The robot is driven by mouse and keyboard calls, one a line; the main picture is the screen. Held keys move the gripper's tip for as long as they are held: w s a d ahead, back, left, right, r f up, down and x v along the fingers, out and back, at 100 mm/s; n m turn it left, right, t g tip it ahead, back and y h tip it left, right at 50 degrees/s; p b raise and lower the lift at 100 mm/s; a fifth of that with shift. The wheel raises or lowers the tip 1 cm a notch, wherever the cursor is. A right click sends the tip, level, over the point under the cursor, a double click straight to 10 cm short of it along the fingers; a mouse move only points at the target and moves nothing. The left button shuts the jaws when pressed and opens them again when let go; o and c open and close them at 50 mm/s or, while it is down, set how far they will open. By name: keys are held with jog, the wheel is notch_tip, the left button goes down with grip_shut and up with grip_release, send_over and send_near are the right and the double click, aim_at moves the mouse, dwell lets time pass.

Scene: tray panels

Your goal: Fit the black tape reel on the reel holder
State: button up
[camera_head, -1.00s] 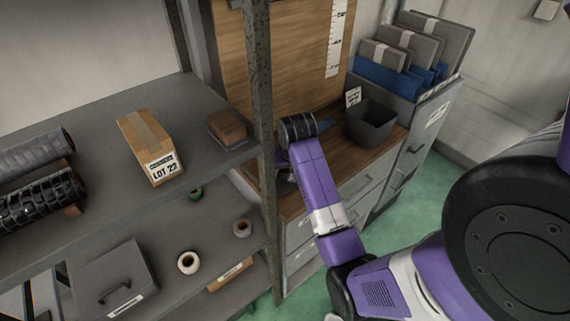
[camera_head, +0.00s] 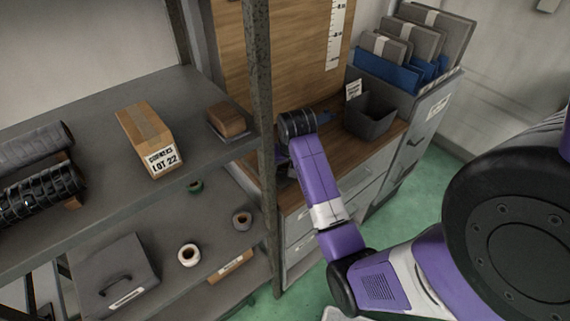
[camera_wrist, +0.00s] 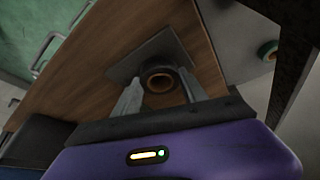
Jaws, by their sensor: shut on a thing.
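The black tape reel (camera_wrist: 149,71) shows in the wrist view as a dark ring with an orange-brown core, between the two grey fingers of my gripper (camera_wrist: 160,92). The fingers are shut on it. Just beyond it is a flat grey plate (camera_wrist: 122,72) on the wooden counter, which looks like the base of the reel holder. The reel covers the plate's middle, so I cannot tell whether a post enters the core or whether the reel touches the plate. In the head view my wrist and the shelf post hide the gripper and the reel.
A rusty shelf post (camera_head: 262,130) stands close left of my arm. A dark grey bin (camera_head: 370,118) stands on the counter (camera_head: 337,150) to the right. The lower shelf holds a white reel (camera_head: 180,256), a grey reel (camera_head: 237,222) and a green reel (camera_head: 194,190).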

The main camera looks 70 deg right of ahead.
jog(key=shift+f+b, duration=0.3)
jog(key=shift+f, duration=0.3)
dwell(0.7)
jog(key=o, duration=1.1)
jog(key=shift+p+v, duration=0.3)
jog(key=shift+v, duration=5.2)
jog(key=shift+d, duration=0.1)
